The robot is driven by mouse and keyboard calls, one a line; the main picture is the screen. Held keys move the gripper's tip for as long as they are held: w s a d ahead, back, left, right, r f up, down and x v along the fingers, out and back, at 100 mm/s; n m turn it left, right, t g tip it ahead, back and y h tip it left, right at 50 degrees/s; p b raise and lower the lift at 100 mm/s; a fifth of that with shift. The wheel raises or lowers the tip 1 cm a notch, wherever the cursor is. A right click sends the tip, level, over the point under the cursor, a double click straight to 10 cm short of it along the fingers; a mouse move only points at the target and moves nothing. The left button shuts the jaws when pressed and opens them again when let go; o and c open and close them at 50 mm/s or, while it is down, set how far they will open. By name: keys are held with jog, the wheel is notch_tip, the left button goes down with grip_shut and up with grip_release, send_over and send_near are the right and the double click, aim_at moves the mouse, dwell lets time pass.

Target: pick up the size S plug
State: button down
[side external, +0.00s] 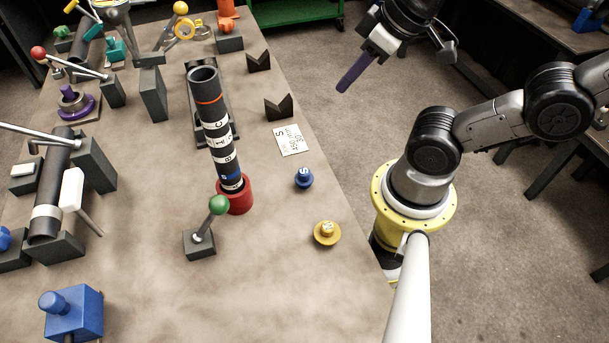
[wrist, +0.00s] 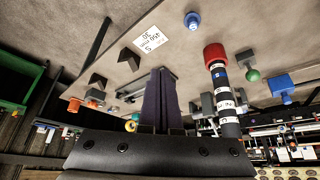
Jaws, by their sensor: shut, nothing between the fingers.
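The size S plug is a small blue knob (side external: 304,178) with a white S on top. It stands on the table near the right edge, and in the wrist view the blue plug (wrist: 192,20) is near the top. My gripper (side external: 344,88) is shut and empty, with its dark purple fingers together. It hangs beyond the table's right edge, up and to the right of the plug and well apart from it. In the wrist view the closed fingertips (wrist: 162,70) point up the picture, below and left of the plug.
A yellow plug (side external: 327,233) stands nearer the camera. A white card (side external: 290,139) marked S lies behind the blue plug. A dark shaft (side external: 218,130) with a red end collar (side external: 236,196) and a green-knobbed lever (side external: 219,205) stand to the left. Table around the plug is clear.

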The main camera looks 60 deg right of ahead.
dwell(0.3)
jog(key=shift+c, duration=2.4)
grip_release()
jog(key=m+g, duration=0.6)
jog(key=m, duration=1.2)
send_over(304, 171)
notch_tip(304, 171, down, 6)
notch_tip(304, 171, down, 14)
jog(key=shift+r, duration=0.1)
